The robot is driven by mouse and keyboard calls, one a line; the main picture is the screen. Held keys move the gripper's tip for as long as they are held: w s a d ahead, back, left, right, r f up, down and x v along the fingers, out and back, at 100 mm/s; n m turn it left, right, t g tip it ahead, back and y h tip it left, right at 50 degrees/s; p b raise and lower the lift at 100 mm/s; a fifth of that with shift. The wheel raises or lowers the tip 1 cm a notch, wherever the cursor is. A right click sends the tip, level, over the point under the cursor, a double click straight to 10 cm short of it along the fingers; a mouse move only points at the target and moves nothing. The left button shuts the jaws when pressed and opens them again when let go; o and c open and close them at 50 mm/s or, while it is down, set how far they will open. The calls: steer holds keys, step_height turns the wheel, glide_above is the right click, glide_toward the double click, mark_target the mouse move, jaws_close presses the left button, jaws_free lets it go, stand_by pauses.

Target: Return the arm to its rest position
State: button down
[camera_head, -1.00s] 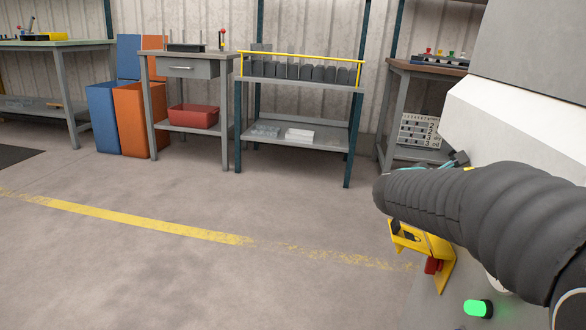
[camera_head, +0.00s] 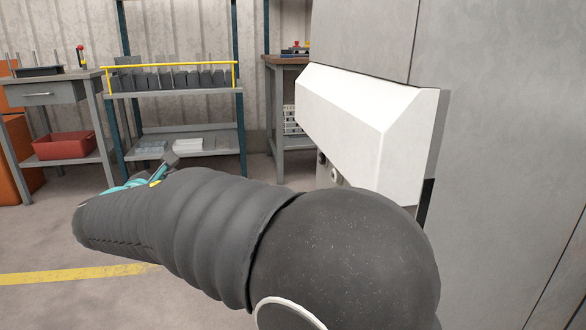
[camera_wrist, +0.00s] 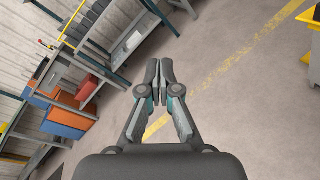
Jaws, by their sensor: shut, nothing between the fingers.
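My gripper (camera_wrist: 158,72) shows in the wrist view with its two dark fingers close together and nothing between them. It hangs in free air above the floor. In the head view my dark, ribbed arm stretches across the lower middle and hides most of the gripper; only a small part of it (camera_head: 168,160) shows above the arm's far end. The arm is in front of the grey machine and appears bent, with its end toward the left.
The grey machine (camera_head: 500,130) with a white sloped panel (camera_head: 365,110) stands close on the right. A rack with a yellow rail (camera_head: 172,66), a side table (camera_head: 45,93) with a red bin (camera_head: 64,146) and a yellow floor line (camera_head: 75,275) lie beyond. Floor at left is open.

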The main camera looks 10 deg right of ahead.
step_height(320, 180, down, 8)
steer(key=s+d+m+g, duration=0.2)
steer(key=s+m+g, duration=0.1)
steer(key=m, duration=0.1)
steer(key=s+d+f+m+g+p, duration=0.2)
steer(key=s+d+f+m+g, duration=0.3)
steer(key=s+d+m+g, duration=0.45)
steer(key=s+d+r+m+y+p, duration=0.1)
steer(key=s+d+r+m+p, duration=0.1)
steer(key=s+d, duration=0.4)
steer(key=s+d+r+m+t+y+p, duration=0.1)
steer(key=s+d+r+m+p, duration=0.2)
steer(key=s+d+m, duration=0.3)
steer(key=s+d+r+m+t+y+p, duration=0.1)
steer(key=s+d+r+m+y+p, duration=0.1)
steer(key=s+d, duration=0.5)
steer(key=shift+s+d+r+m+p, duration=0.45)
steer(key=shift+r+m+p, duration=0.25)
steer(key=shift+r+m, duration=0.3)
steer(key=shift+f, duration=0.1)
